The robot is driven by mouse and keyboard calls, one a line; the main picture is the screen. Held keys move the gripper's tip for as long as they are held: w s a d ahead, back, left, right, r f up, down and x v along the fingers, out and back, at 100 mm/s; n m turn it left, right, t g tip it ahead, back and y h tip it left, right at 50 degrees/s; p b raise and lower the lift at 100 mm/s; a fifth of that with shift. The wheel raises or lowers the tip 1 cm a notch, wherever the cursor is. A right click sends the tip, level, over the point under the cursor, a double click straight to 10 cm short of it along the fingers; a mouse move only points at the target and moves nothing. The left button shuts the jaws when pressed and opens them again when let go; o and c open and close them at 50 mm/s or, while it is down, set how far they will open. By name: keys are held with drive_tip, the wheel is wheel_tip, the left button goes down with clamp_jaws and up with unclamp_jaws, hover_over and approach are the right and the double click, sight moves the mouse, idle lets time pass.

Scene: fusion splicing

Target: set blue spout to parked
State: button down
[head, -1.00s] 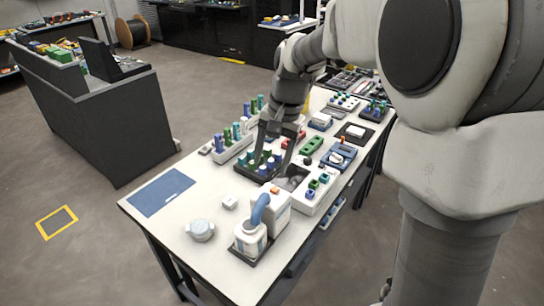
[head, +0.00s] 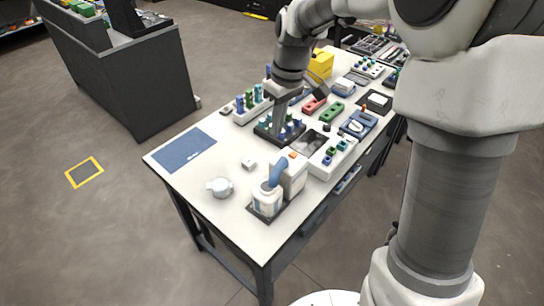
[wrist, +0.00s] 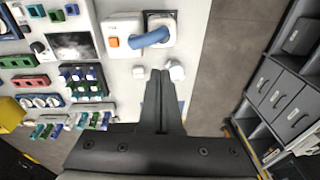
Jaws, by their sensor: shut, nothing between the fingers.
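The blue spout (head: 277,172) is a curved tube on a white dispenser unit (head: 294,172) near the table's front. It reaches over a white bottle (head: 266,197) on a dark base. In the wrist view the spout (wrist: 150,38) runs from the unit, beside an orange button (wrist: 113,43), across to the dark-framed bottle spot. My gripper (head: 277,134) is shut and empty, pointing down over the table behind the dispenser. In the wrist view its fingers (wrist: 160,73) appear below the spout, apart from it.
A round white pot (head: 220,187) and a small white block (head: 248,163) stand left of the dispenser. A dark rack with several coloured vials (head: 262,131) is near my gripper. A blue mat (head: 185,150) lies clear at the left end.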

drive_tip(key=a+n+p, duration=0.1)
drive_tip(key=a+n, duration=0.1)
drive_tip(key=n, duration=0.7)
hover_over(278, 171)
drive_tip(key=a, duration=0.4)
wheel_tip(278, 171, down, 10)
drive_tip(key=d+f, duration=0.1)
drive_tip(key=d+f+p, duration=0.1)
drive_tip(key=f, duration=0.1)
drive_tip(key=shift+w+d, duration=0.15)
